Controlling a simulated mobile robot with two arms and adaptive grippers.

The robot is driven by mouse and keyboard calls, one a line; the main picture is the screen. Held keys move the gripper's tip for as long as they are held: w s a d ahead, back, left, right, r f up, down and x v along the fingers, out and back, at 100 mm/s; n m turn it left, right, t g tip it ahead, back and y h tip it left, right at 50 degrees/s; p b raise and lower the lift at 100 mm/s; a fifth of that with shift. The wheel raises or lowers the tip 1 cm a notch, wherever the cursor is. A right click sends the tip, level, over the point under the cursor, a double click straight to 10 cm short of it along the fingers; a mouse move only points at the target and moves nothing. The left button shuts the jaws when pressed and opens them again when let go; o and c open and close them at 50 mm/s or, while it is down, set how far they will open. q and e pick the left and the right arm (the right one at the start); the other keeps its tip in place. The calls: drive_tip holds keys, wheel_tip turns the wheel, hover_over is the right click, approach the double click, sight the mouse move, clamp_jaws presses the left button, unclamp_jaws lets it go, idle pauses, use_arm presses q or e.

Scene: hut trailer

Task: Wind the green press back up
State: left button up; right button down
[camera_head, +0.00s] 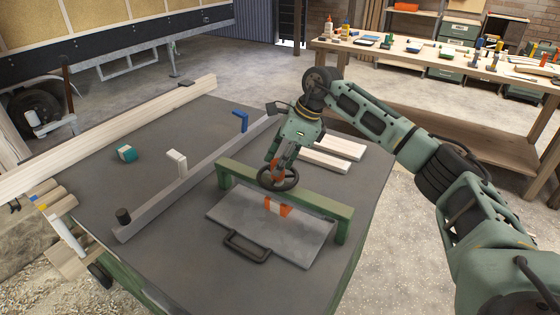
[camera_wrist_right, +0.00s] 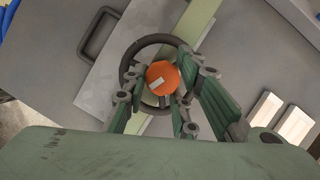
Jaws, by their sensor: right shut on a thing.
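The green press (camera_head: 328,199) is a low green bridge frame standing on the grey table, with a dark handwheel (camera_head: 265,181) on top. An orange block (camera_head: 279,207) shows below the beam, over a grey plate (camera_head: 240,216) with a black handle (camera_head: 246,247). My right gripper (camera_head: 276,165) reaches down to the wheel's middle and is shut on its orange hub. In the right wrist view the orange hub (camera_wrist_right: 162,77) sits between the fingers, with the dark wheel rim (camera_wrist_right: 128,60) around them. The left gripper is not in view.
A long grey rail (camera_head: 203,171) with a white block (camera_head: 176,162) and a blue bracket (camera_head: 241,120) crosses the table. A teal roll (camera_head: 125,153) lies left of it. Pale wooden boards (camera_head: 335,150) lie behind the press. A workbench (camera_head: 440,62) stands at the back.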

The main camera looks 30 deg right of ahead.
drive_tip(key=n+g, duration=0.1)
drive_tip(key=n, duration=0.1)
drive_tip(key=n+g, duration=0.1)
drive_tip(key=n, duration=0.2)
drive_tip(key=shift+y+p, duration=0.35)
drive_tip(key=shift+y, duration=0.05)
drive_tip(key=shift+f+n+g, duration=0.1)
drive_tip(key=shift+n+g, duration=0.4)
drive_tip(key=shift+n, duration=0.7)
drive_tip(key=shift+f, duration=0.1)
drive_tip(key=c, duration=1.6)
unclamp_jaws()
drive_tip(key=shift+s+d, duration=0.1)
drive_tip(key=shift+s, duration=0.05)
drive_tip(key=shift+o, duration=0.2)
drive_tip(key=shift+r, duration=0.2)
drive_tip(key=shift+d+r, duration=0.1)
drive_tip(key=shift+r, duration=0.05)
drive_tip(key=v, duration=1.1)
drive_tip(key=shift+r, duration=0.3)
